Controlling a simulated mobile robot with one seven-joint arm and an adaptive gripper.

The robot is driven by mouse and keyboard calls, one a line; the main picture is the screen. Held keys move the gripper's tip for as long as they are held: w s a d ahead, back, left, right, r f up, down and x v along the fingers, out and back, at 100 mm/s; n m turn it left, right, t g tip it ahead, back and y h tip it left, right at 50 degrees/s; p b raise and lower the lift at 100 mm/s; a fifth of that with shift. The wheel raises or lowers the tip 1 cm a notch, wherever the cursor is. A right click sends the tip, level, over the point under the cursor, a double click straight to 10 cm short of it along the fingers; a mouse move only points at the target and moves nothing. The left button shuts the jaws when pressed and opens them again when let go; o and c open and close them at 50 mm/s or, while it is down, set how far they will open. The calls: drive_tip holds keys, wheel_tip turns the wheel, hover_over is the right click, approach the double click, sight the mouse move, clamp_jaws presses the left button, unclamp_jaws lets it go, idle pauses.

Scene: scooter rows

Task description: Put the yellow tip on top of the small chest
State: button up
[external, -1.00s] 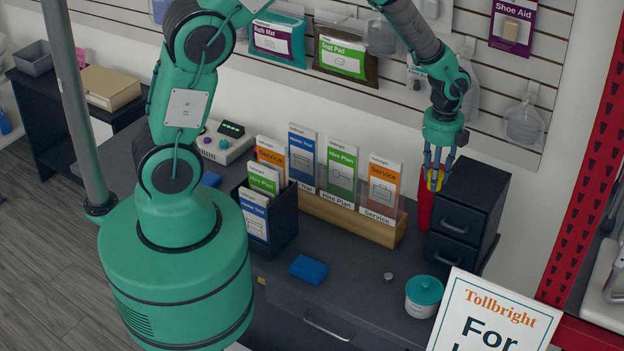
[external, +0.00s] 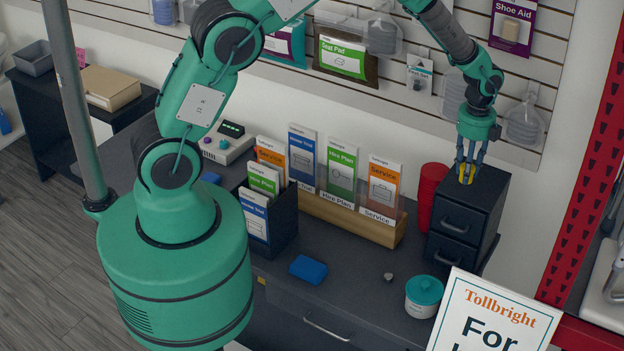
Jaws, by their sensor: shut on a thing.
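The yellow tip (external: 466,174) is between the fingers of my gripper (external: 467,168), which is shut on it. The small chest (external: 468,215) is dark, with two drawers, and stands at the right end of the counter. My gripper points down over the top of the chest, near its back left part. The tip is at or just above the chest top; I cannot tell whether it touches.
A red cylinder (external: 428,196) stands just left of the chest. A brochure holder (external: 350,218) is further left. A teal-lidded tub (external: 424,295), a small grey knob (external: 388,277) and a blue block (external: 308,269) lie in front. A slatted wall with hanging packs is behind.

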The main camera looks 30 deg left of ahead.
hover_over(479, 187)
drive_tip(key=shift+s+f+p, duration=0.1)
drive_tip(key=shift+f+p, duration=0.15)
drive_tip(key=shift+p, duration=0.05)
drive_tip(key=shift+f, duration=0.1)
drive_tip(key=shift+f+p, duration=0.35)
drive_tip(key=shift+f, duration=1.3)
drive_tip(key=shift+f, duration=0.2)
drive_tip(key=o, duration=1.1)
drive_tip(key=shift+o, duration=0.2)
drive_tip(key=shift+r, duration=0.2)
wheel_tip(479, 187, up, 12)
drive_tip(key=b, duration=0.1)
